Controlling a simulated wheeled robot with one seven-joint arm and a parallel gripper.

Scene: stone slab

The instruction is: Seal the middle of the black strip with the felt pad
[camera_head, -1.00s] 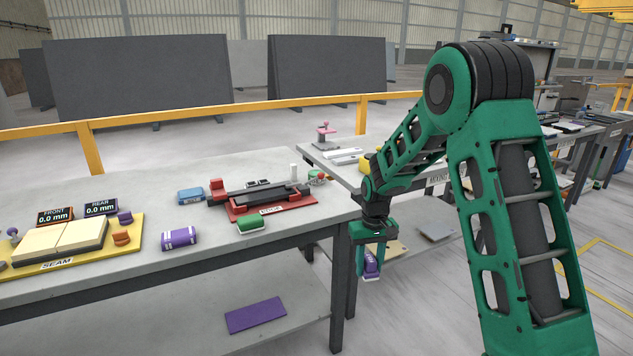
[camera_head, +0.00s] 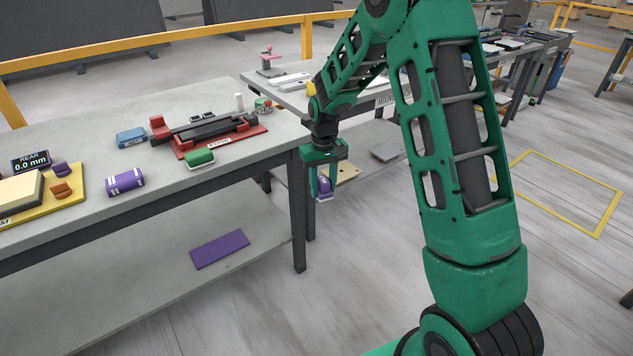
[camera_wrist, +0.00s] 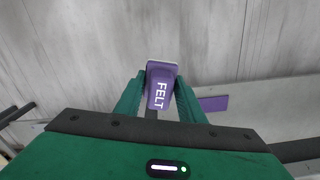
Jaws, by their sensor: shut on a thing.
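My gripper (camera_head: 322,178) is shut on a purple felt pad (camera_head: 325,188) and holds it in the air beyond the table's right end, over the floor. In the wrist view the pad (camera_wrist: 162,82), lettered FELT, sits between the two green fingers (camera_wrist: 158,98). Its rim is pale. The black strip (camera_head: 212,129) lies along a red-based fixture (camera_head: 262,129) on the table, to the left of my gripper and apart from it. The strip's exact ends and middle are too small to tell apart from the fixture's dark parts.
A yellow seam board (camera_head: 78,188) is at left. A purple sheet (camera_head: 220,248) lies on the lower shelf.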

